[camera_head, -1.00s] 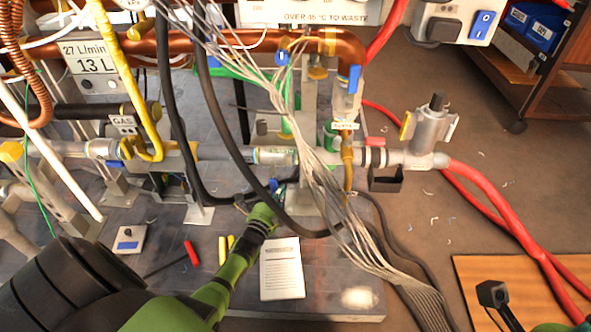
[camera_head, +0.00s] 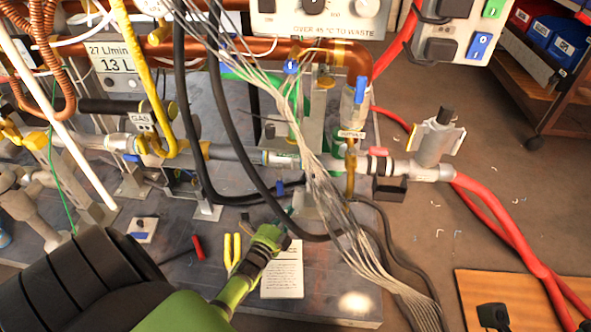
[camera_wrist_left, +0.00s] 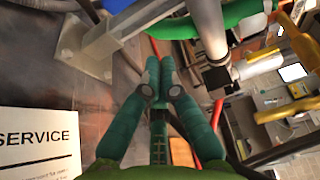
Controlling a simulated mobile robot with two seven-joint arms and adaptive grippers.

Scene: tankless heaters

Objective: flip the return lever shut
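A valve with an upright blue handle (camera_head: 360,90) stands on the right part of the pipework. A small label (camera_head: 351,134) hangs below it, too small to read surely. A red lever (camera_head: 378,151) lies along the pipe to its right. I cannot tell which is the return lever. My left gripper (camera_head: 278,226) is low in front of the pipes, above the bench and apart from these handles. In the left wrist view its green fingers (camera_wrist_left: 162,75) lie close together with nothing seen between them. My right gripper is not in view.
Black hoses (camera_head: 222,120) and a bundle of pale wires (camera_head: 345,215) hang across the pipes near my left gripper. A white service sheet (camera_head: 283,270) lies on the bench. Red hoses (camera_head: 500,225) run right over the floor.

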